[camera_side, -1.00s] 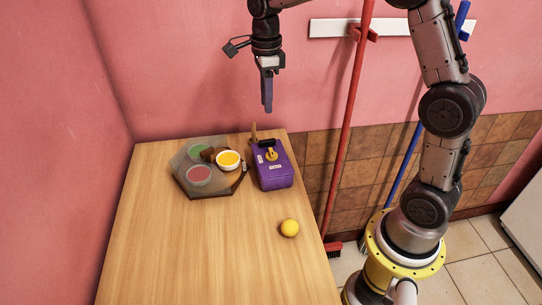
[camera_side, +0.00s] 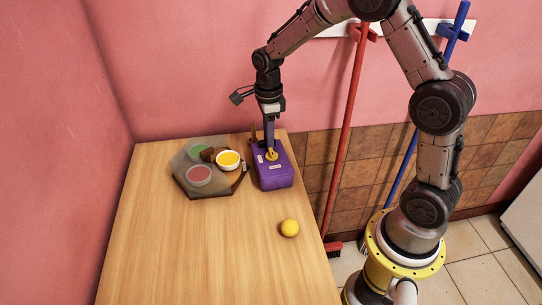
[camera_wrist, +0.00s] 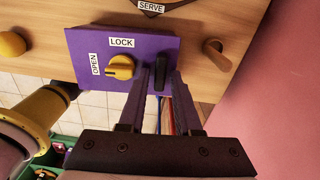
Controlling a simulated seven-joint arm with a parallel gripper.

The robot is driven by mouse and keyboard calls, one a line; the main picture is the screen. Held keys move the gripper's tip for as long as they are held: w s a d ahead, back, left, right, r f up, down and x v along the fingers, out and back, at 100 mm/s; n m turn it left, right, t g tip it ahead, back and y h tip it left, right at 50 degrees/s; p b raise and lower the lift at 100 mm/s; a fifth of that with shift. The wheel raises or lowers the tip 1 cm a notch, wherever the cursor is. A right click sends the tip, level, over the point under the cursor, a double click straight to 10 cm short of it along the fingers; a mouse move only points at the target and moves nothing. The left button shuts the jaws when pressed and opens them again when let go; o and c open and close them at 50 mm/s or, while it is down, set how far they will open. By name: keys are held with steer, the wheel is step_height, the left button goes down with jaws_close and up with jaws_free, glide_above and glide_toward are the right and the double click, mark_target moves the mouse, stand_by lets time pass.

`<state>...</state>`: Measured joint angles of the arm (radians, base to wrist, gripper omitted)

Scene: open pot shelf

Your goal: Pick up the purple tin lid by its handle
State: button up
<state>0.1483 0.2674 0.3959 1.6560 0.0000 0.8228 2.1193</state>
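The purple tin (camera_side: 275,178) stands at the back right of the wooden table. Its purple lid (camera_wrist: 90,45) carries a yellow knob (camera_wrist: 121,67) beside LOCK and OPEN labels; I cannot tell for sure which way the knob points. A black upright handle (camera_wrist: 161,72) rises from the lid beside the knob. My gripper (camera_side: 269,146) points straight down over the lid. In the wrist view its two fingers (camera_wrist: 162,82) are apart, one on each side of the handle, and look open. In the side view the fingers hide the handle.
A dark hexagonal board (camera_side: 190,191) with green, yellow and red bowls stands left of the tin. A wooden peg (camera_wrist: 216,52) rises close to the tin. A yellow ball (camera_side: 289,228) lies near the right edge. The table's front is clear.

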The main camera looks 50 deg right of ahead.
jaws_close()
steer(key=shift+r, duration=0.15)
stand_by(0.4)
